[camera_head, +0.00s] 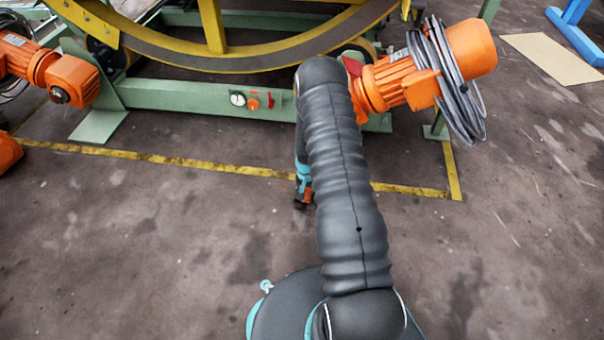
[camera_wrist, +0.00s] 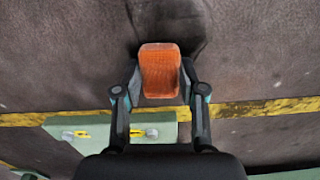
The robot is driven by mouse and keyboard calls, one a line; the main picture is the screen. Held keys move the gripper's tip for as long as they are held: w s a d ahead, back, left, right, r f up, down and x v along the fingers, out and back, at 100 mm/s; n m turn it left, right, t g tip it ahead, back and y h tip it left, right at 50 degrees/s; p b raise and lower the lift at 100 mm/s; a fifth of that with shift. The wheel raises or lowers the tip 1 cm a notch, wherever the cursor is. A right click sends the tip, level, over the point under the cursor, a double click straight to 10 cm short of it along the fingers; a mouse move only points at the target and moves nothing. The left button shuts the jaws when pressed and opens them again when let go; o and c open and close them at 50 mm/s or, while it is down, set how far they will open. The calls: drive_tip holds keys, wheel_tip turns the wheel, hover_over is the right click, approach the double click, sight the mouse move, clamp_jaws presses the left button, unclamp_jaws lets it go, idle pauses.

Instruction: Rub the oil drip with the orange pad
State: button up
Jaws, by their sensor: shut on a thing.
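My gripper (camera_wrist: 160,85) is shut on the orange pad (camera_wrist: 160,70), with one finger on each side of it. The pad is a small ribbed block, held over the dark floor. A dark patch (camera_wrist: 172,25) lies on the floor just beyond the pad in the wrist view. It looks like the oil drip, but part of it may be shadow. The pad covers its near edge, and I cannot tell whether they touch. In the head view my arm hides most of the gripper (camera_head: 303,192), low near the floor by the yellow line.
A yellow floor line (camera_head: 200,165) runs in front of the green ring inverter frame (camera_head: 200,96). The curved ring (camera_head: 240,52) stands above it. Orange motors stand at left (camera_head: 65,78) and right (camera_head: 400,82), the right one with a coiled grey cable (camera_head: 455,90). Open floor lies on this side.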

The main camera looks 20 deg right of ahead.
drive_tip(key=shift+w+d+f, duration=0.1)
drive_tip(key=shift+w+d, duration=0.35)
drive_tip(key=shift+w, duration=0.15)
wheel_tip(320, 180, up, 3)
drive_tip(key=shift+d+f+p, duration=0.1)
drive_tip(key=shift+p, duration=0.3)
wheel_tip(320, 180, up, 2)
drive_tip(key=shift+w+r+p, duration=0.1)
drive_tip(key=shift+p, duration=0.45)
drive_tip(key=shift+r+p, duration=0.8)
drive_tip(key=shift+r, duration=0.85)
